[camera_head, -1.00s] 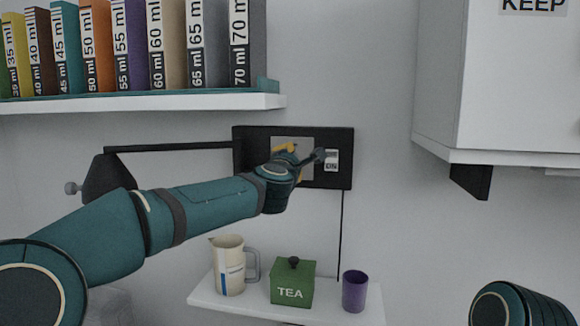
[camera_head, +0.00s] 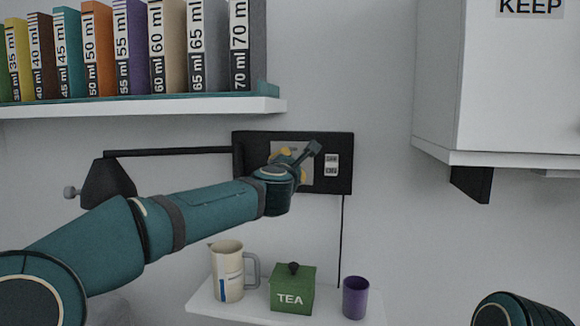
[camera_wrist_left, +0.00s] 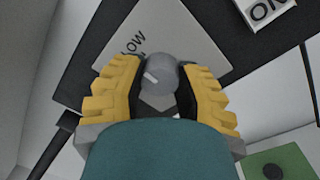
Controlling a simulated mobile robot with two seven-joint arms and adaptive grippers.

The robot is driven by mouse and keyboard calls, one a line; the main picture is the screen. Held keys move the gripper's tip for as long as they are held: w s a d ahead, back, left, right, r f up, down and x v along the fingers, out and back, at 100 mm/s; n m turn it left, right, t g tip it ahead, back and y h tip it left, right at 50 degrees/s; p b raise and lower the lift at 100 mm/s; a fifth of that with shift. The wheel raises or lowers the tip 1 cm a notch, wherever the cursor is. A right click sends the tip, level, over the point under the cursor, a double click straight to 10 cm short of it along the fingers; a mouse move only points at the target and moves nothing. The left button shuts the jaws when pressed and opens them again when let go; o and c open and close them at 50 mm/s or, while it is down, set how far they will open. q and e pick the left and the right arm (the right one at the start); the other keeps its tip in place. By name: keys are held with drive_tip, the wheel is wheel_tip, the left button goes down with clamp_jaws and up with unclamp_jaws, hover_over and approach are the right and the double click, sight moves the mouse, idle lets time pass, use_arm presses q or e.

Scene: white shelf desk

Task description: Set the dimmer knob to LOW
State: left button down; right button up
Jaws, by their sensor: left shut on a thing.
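A grey dimmer knob (camera_wrist_left: 161,74) with a white pointer mark sits on a light plate (camera_wrist_left: 173,34) marked LOW. The plate (camera_head: 325,178) is on a black wall panel (camera_head: 343,142) in the head view. My left gripper (camera_wrist_left: 158,88) has its yellow fingers on both sides of the knob and is shut on it. The pointer mark lies on the knob's left side in the wrist view, pointing up-left, roughly toward the LOW print. Whether it lines up exactly I cannot tell. In the head view my left wrist hides the knob. My right gripper is not in view.
A white switch (camera_head: 331,165) is right beside the plate. Below is a small shelf (camera_head: 203,300) with a jug (camera_head: 228,272), a green TEA box (camera_head: 292,290) and a purple cup (camera_head: 355,297). A binder shelf (camera_head: 150,106) is above left, a white cabinet (camera_head: 530,90) right.

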use_arm(q)
drive_tip(key=c, duration=0.6)
unclamp_jaws()
drive_tip(key=shift+w+a, duration=0.1)
drive_tip(key=s, duration=0.4)
drive_tip(key=s+a, duration=0.1)
drive_tip(key=s, duration=0.3)
drive_tip(key=s+a, duration=0.1)
drive_tip(key=s, duration=0.3)
drive_tip(key=shift+f, duration=0.25)
